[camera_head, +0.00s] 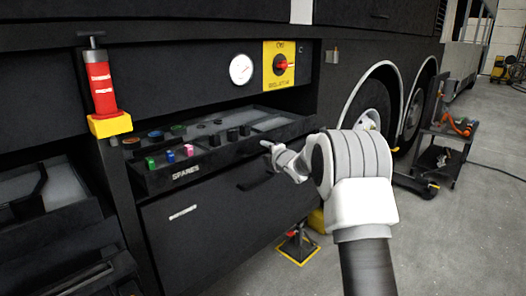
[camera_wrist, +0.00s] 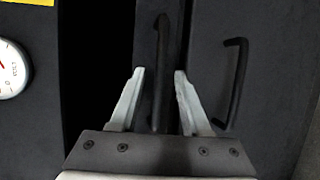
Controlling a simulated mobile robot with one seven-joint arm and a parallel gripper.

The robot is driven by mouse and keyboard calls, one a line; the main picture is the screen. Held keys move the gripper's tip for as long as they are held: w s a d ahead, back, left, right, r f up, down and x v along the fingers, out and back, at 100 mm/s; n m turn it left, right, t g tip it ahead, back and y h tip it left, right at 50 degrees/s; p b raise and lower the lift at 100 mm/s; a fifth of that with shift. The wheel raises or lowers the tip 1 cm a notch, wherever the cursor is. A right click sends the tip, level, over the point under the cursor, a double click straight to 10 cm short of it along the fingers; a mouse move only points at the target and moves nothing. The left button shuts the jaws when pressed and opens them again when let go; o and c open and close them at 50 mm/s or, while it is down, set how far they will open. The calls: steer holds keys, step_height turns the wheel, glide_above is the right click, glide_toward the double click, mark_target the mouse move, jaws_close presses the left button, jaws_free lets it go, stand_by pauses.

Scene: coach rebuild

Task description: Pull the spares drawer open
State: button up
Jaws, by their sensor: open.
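The spares drawer (camera_head: 180,173) has a dark front with a white "SPARES" label and stands partly out, its tray of small parts showing. In the head view my gripper (camera_head: 268,150) is at the right part of this drawer's front. In the wrist view my open gripper (camera_wrist: 160,73) has one pale finger on each side of the drawer's dark bar handle (camera_wrist: 162,50). The handle lies between the fingers, and I see a gap on either side. My arm and gripper hide the handle in the head view.
A lower drawer with its own handle (camera_wrist: 236,80) is just below. A gauge (camera_head: 241,69) and a yellow isolator switch (camera_head: 279,65) are above. A cart (camera_head: 440,150) stands at right; floor there is partly clear.

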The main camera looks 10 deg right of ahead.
steer(key=shift+x, duration=1.35)
jaws_close()
stand_by(0.6)
